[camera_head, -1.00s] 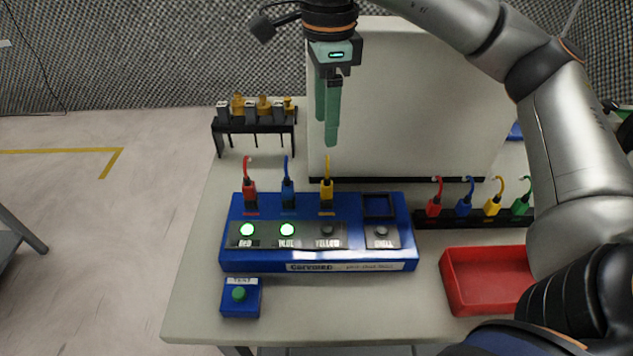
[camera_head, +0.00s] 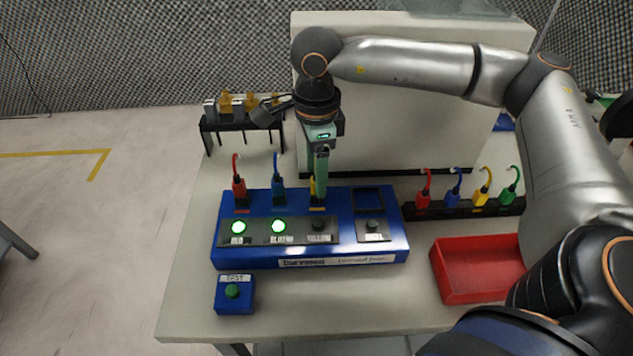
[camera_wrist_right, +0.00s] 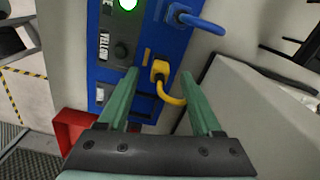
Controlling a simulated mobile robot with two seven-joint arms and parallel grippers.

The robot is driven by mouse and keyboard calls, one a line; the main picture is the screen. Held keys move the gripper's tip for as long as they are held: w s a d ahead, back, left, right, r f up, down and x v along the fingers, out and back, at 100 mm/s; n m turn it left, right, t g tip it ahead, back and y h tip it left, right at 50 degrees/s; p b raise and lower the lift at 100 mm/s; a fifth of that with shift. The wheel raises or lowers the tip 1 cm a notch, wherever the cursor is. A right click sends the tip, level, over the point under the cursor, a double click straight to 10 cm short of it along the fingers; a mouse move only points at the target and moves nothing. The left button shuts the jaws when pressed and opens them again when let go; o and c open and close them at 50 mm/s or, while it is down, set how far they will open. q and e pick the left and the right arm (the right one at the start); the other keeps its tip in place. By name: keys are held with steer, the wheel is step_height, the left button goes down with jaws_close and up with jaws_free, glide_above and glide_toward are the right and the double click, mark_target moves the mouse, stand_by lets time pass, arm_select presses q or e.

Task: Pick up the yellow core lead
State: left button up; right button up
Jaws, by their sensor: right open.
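A yellow lead (camera_head: 313,190) stands plugged in the blue tester box (camera_head: 235,259), at the slot above the YELLOW label. In the right wrist view its yellow plug (camera_wrist_right: 160,70) and curved cable show between my fingers. My right gripper (camera_head: 321,198) is open and points down over this lead, with one finger on each side; contact is not clear. In the head view the fingers partly hide the lead. Another yellow lead (camera_head: 483,198) stands in the black rack at the right. My left gripper is not in view.
Red (camera_head: 239,190) and blue (camera_head: 278,190) leads stand left of the gripper; their lamps glow green, the yellow lamp (camera_head: 318,225) is dark. A red tray (camera_head: 478,297) and TEST button box (camera_head: 234,305) are in front. A pale panel (camera_head: 400,110) stands behind.

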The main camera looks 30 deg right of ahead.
jaws_close()
stand_by(0.5)
